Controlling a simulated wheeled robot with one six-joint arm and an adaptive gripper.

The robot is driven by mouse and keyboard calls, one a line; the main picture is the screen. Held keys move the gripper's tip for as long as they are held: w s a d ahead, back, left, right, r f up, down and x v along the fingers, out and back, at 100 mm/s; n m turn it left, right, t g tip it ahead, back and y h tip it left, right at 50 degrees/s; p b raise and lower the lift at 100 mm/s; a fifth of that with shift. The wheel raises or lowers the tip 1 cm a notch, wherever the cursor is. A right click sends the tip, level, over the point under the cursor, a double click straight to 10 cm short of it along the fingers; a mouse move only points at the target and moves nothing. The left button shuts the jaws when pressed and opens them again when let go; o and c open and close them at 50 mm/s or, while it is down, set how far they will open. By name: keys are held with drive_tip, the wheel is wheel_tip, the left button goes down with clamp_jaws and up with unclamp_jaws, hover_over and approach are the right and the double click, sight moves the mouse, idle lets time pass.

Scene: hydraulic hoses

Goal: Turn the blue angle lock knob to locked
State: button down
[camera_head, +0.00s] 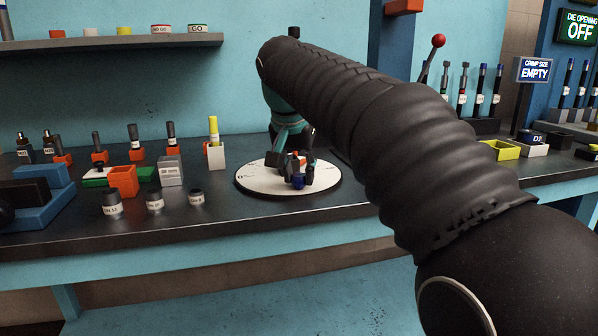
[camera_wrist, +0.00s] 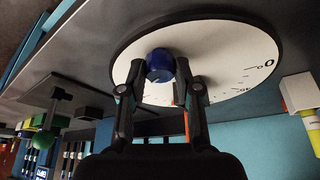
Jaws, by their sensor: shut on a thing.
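The blue angle lock knob (camera_wrist: 160,66) shows in the wrist view on the white dial disc (camera_wrist: 227,48), which has degree marks along its edge. My gripper (camera_wrist: 160,70) is shut on the knob, one finger on each side of it. In the head view the knob (camera_head: 298,181) is a small blue spot near the front of the dial disc (camera_head: 262,181), with my gripper (camera_head: 305,172) at it. My arm hides part of the scene to the right of the disc. I cannot read a lock mark on the knob.
A white block with a yellow-topped tool (camera_head: 216,155) stands left of the disc. A red-ball lever (camera_head: 438,41) and a yellow tray (camera_head: 500,150) are at the right.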

drive_tip(key=m+h, duration=0.1)
drive_tip(key=m, duration=0.3)
drive_tip(key=shift+a+g, duration=0.1)
drive_tip(key=shift+g, duration=0.3)
idle(0.4)
drive_tip(key=c, duration=0.8)
unclamp_jaws()
drive_tip(key=shift+h, duration=0.3)
drive_tip(key=shift+v, duration=6)
